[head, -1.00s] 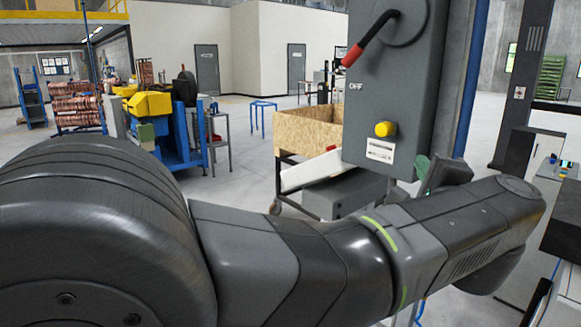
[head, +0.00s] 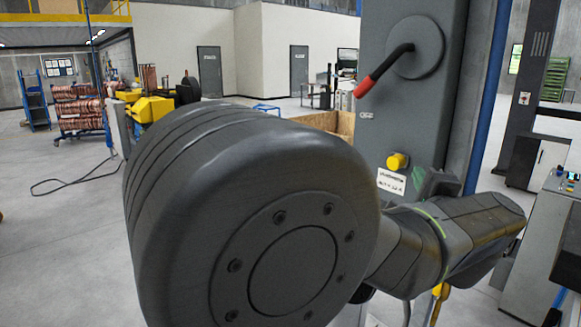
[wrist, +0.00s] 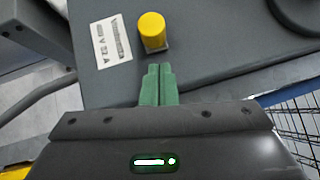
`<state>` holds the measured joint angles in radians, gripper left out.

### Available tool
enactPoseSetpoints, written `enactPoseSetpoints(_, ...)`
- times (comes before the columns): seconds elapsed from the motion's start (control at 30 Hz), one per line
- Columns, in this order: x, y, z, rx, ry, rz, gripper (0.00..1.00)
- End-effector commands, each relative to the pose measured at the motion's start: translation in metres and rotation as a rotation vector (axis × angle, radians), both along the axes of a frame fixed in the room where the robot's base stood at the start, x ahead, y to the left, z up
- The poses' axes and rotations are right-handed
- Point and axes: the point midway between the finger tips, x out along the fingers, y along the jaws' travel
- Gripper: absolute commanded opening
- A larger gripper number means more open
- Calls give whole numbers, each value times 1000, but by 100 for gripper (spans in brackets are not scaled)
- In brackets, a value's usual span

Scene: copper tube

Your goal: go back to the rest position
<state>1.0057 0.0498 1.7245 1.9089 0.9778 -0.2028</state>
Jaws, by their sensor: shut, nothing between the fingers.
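My gripper (wrist: 158,72) shows in the wrist view with its two green fingers together and nothing between them. Its tips lie just below a yellow button (wrist: 153,30) on a grey cabinet (wrist: 215,50); I cannot tell the exact gap. In the head view my arm crosses the lower middle and right, and the green part of my gripper (head: 430,183) shows small and partly hidden beside the cabinet (head: 385,110). The yellow button (head: 398,161) sits on the cabinet face above a white label (head: 391,181). A red-tipped lever (head: 370,84) points down and left.
A wooden crate (head: 345,124) stands behind my arm, mostly hidden. A blue post (head: 487,90) runs along the cabinet's right side. A grey machine (head: 545,240) stands at the right. Open floor (head: 60,220) lies at the left, with a dark cable on it.

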Motion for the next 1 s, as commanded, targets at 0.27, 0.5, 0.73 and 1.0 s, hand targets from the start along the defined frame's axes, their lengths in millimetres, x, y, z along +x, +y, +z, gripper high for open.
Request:
enactPoseSetpoints(0.27, -32, -28, -12, 1, -1, -4, 0)
enactPoseSetpoints(0.5, -67, -28, -17, -1, 0, -4, 0)
enactPoseSetpoints(0.73, -99, -25, -21, 0, 0, -4, 0)
enactPoseSetpoints(1.0, -126, -23, -25, -1, 0, -3, 0)
